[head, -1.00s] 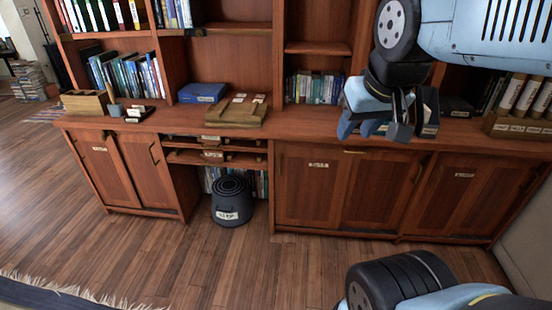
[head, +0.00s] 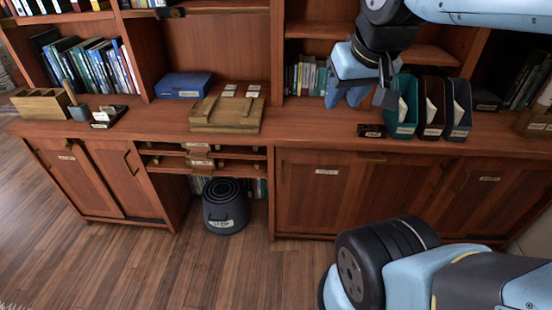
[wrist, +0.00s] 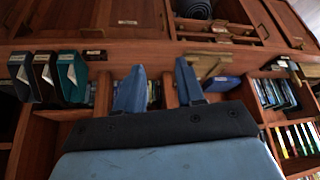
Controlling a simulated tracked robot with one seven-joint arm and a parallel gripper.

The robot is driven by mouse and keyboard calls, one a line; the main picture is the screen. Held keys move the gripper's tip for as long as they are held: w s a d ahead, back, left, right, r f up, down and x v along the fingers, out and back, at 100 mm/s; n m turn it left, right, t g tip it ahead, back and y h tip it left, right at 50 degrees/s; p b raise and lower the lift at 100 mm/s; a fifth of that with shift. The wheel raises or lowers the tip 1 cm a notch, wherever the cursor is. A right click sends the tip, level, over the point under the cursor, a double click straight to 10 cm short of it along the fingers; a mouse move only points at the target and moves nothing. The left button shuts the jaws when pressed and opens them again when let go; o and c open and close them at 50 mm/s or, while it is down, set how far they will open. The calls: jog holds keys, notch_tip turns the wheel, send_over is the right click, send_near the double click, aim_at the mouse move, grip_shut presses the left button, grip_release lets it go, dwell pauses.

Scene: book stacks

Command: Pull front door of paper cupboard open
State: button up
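Wooden cupboards with labelled fronts run under the counter: a left one (head: 100,185), a middle one (head: 308,205) and a right one (head: 492,207). Their labels are too small to read, so I cannot tell which is the paper cupboard. All the fronts look shut. The middle front has a small handle (head: 371,157) at its top edge. The middle cupboard's label also shows upside down in the wrist view (wrist: 127,22). My gripper (head: 348,98) is open and empty, above the counter and apart from the doors; its two blue fingers (wrist: 158,88) are spread in the wrist view.
Teal, brown and grey file holders (head: 431,108) stand on the counter right of my gripper. A wooden box (head: 226,114) and blue box (head: 184,86) are left of it. Floor at left is clear.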

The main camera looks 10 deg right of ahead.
jog(key=shift+w+a, duration=0.1)
jog(key=shift+w, duration=0.25)
